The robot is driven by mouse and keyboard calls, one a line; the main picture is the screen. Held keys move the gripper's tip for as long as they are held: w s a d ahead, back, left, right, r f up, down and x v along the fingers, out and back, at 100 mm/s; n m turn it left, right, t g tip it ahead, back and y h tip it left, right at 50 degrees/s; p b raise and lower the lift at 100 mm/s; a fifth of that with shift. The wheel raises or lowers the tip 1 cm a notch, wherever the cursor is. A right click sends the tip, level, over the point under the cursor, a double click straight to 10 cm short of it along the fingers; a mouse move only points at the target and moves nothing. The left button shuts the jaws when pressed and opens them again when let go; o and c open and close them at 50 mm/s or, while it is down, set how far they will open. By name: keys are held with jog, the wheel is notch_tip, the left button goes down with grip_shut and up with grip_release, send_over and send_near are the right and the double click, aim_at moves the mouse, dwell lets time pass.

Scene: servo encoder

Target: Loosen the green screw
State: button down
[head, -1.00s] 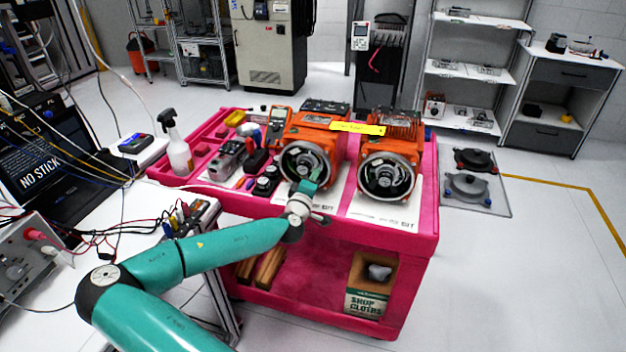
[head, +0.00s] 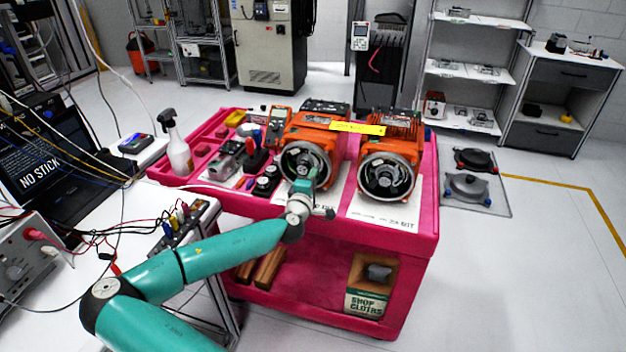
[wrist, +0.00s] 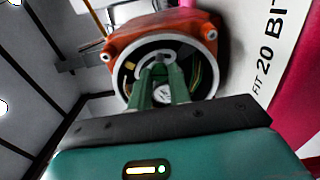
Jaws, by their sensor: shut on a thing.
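An orange servo motor (head: 322,140) stands on the pink cart, its round open end facing me. My gripper (head: 304,172) reaches into that open end. In the wrist view the two green fingers of my gripper (wrist: 157,82) are close together inside the motor's metal ring (wrist: 206,80). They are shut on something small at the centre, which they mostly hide. I cannot make out the green screw apart from the green fingers. A second orange motor (head: 388,147) with the same kind of round opening stands to the right.
The pink cart (head: 425,215) also carries a multimeter (head: 277,122), a spray bottle (head: 175,148) and small tools. A yellow label (head: 357,128) sits between the motors. White paper sheets (head: 385,212) lie before them. A cluttered bench with wires is at left.

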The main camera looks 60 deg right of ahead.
jog(key=c, duration=1.3)
grip_release()
jog(key=s+a, duration=0.2)
jog(key=a, duration=1.1)
jog(key=shift+a, duration=0.3)
jog(key=shift+s, duration=0.1)
